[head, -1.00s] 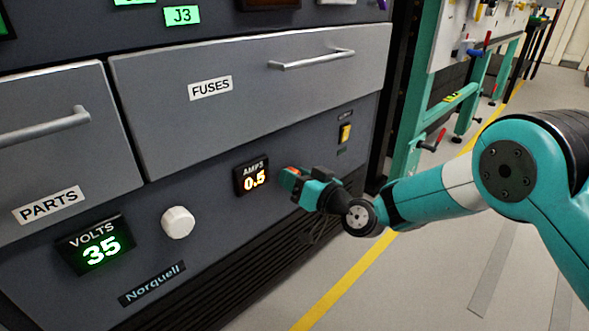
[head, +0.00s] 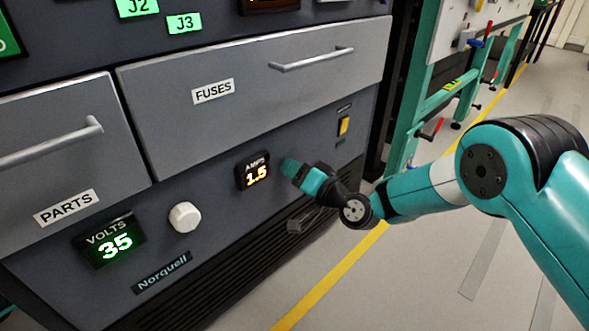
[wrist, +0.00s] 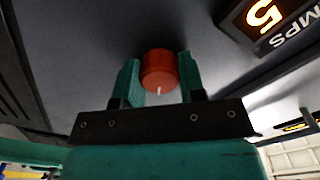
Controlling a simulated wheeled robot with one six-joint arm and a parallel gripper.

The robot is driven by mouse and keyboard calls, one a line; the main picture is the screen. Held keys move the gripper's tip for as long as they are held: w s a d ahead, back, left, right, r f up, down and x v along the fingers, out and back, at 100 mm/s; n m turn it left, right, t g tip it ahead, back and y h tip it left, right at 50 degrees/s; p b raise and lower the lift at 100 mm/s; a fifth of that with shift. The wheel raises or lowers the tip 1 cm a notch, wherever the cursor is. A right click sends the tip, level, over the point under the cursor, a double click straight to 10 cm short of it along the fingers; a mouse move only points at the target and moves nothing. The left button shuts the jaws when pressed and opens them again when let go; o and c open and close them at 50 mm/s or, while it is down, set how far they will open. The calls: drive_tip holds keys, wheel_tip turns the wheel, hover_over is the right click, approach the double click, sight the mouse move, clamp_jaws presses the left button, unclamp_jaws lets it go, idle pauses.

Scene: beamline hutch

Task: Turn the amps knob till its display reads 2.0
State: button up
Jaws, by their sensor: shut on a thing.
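The amps display (head: 257,176) on the dark panel reads 1.5 in orange digits. Part of it also shows at the upper right of the wrist view (wrist: 265,17). The amps knob (wrist: 159,72) is round and red with a white mark on its near edge. My gripper (wrist: 159,80) has its two teal fingers on either side of the knob, shut on it. In the head view my gripper (head: 292,170) is against the panel just right of the amps display and hides the knob there.
A volts display (head: 109,240) reading 35 and a white knob (head: 185,217) are to the left. The FUSES drawer (head: 250,90) and PARTS drawer (head: 60,160) are closed above. A yellow switch (head: 344,126) sits right of my gripper. Open floor lies at right.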

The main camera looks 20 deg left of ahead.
drive_tip(key=o, duration=0.9)
drive_tip(key=shift+o, duration=0.2)
drive_tip(key=b+v, duration=1)
drive_tip(key=v, duration=0.7)
drive_tip(key=shift+d, duration=0.25)
drive_tip(key=shift+s, duration=0.1)
